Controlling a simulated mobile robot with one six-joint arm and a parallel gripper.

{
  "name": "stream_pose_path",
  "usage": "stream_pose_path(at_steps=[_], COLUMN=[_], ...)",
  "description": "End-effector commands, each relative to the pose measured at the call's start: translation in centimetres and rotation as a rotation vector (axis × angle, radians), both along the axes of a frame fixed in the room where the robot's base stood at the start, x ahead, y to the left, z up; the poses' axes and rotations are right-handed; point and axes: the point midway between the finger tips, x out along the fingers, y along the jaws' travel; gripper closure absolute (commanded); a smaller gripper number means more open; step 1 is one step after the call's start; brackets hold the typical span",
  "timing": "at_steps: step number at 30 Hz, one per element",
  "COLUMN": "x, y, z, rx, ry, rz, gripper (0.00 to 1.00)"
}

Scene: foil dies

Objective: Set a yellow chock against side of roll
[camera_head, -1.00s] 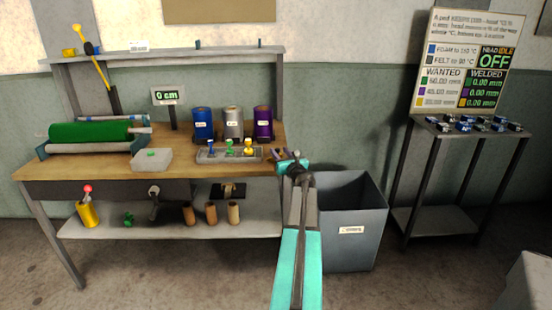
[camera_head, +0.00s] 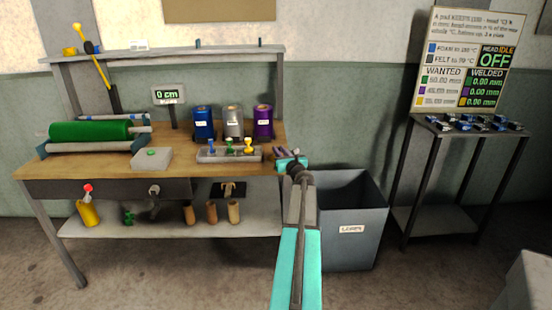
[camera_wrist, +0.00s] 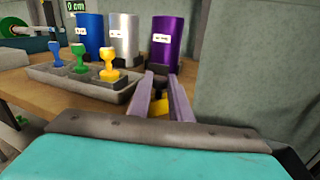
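My gripper (camera_head: 287,154) is at the right end of the workbench, its two purple-grey fingers pointing to the back. In the wrist view the fingers (camera_wrist: 162,90) stand apart, with a small yellow piece (camera_wrist: 163,105) visible in the gap. I cannot tell whether it is the chock, or whether the fingers touch it. A green roll (camera_head: 90,132) lies in a cradle at the bench's left. Upright blue (camera_head: 203,124), silver (camera_head: 233,122) and purple (camera_head: 263,122) rolls stand behind the stamp tray. The purple one is nearest to my gripper. Another small yellow piece (camera_head: 69,51) sits on the upper shelf.
A grey tray (camera_head: 215,157) with blue, green and yellow stamps stands left of my gripper. A grey bin (camera_head: 350,225) stands right of the bench. A yellow cylinder (camera_head: 88,213) and several brown tubes are on the lower shelf. A stand (camera_head: 440,130) with a sign is at the right.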

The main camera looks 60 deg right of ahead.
Motion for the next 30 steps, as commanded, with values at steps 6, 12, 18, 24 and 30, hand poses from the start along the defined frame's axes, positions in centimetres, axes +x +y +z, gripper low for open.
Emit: stream_pose_path(at_steps=[6,12,18,24,30], x=[0.0,0.0,-0.1,-0.8,-2.9], y=[0.0,0.0,0.0,0.6,2.2], z=[0.0,0.4,2.0,3.6,3.8], rx=[0.000,-0.001,-0.002,-0.001,-0.001], ry=[0.000,-0.001,-0.001,-0.001,-0.001], rz=[0.000,-0.001,-0.001,-0.002,-0.002], gripper=[1.00,1.00,1.00,1.00,1.00])
